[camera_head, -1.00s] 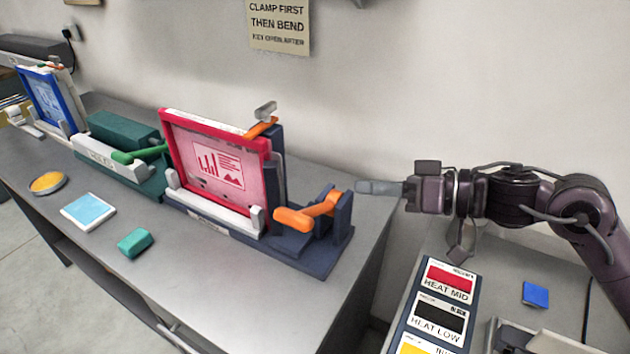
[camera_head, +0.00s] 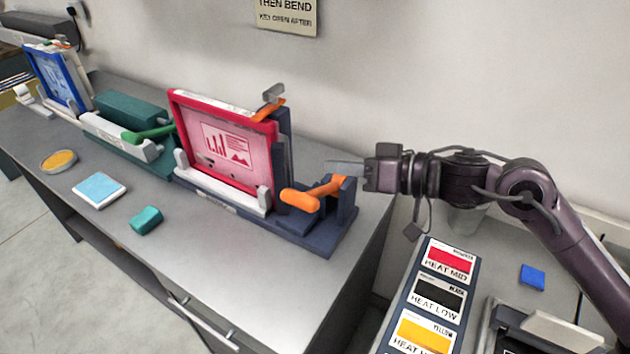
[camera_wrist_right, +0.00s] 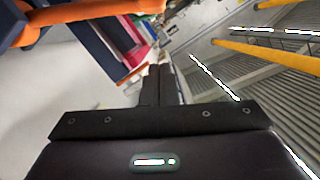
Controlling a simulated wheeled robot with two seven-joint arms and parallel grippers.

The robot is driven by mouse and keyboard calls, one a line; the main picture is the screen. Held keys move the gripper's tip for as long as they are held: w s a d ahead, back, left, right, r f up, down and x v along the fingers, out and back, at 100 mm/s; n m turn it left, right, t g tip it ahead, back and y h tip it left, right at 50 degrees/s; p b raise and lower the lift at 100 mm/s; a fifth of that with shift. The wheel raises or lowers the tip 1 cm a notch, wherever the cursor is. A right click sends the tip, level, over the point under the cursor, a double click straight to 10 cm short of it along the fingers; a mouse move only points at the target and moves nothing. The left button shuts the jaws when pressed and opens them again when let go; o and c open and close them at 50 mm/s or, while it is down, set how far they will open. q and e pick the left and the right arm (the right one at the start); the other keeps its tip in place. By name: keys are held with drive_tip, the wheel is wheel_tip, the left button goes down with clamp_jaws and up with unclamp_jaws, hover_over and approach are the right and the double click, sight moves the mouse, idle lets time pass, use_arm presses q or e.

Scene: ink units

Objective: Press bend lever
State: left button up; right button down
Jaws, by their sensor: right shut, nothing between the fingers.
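An orange bend lever (camera_head: 312,193) sits on a dark blue base (camera_head: 318,238) at the right end of the grey bench, its thick handle end towards the lower left. In the right wrist view an orange bar (camera_wrist_right: 80,12) crosses the upper left. My right gripper (camera_head: 332,167) is shut and empty, just behind and above the lever's pivot end; I cannot tell if it touches. Its closed fingers also show in the right wrist view (camera_wrist_right: 158,80). A red-framed screen (camera_head: 225,150) stands in the fixture left of the lever. My left gripper is not in view.
A green lever (camera_head: 150,133) and a blue screen (camera_head: 58,80) stand further left. A yellow dish (camera_head: 59,160), a light blue pad (camera_head: 99,190) and a green block (camera_head: 146,220) lie on the bench front. Heat cards (camera_head: 440,296) lie at the lower right.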

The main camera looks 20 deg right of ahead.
sight(314, 198)
drive_tip(key=a+f+p, duration=0.1)
drive_tip(key=a, duration=0.1)
drive_tip(key=w+a+f, duration=0.1)
drive_tip(key=a+f, duration=0.1)
drive_tip(key=shift+w+f+p, duration=0.1)
drive_tip(key=shift+p, duration=0.25)
drive_tip(key=shift+s+a+f, duration=0.1)
drive_tip(key=shift+s+f, duration=0.15)
drive_tip(key=shift+f, duration=0.3)
drive_tip(key=shift+a+f, duration=0.1)
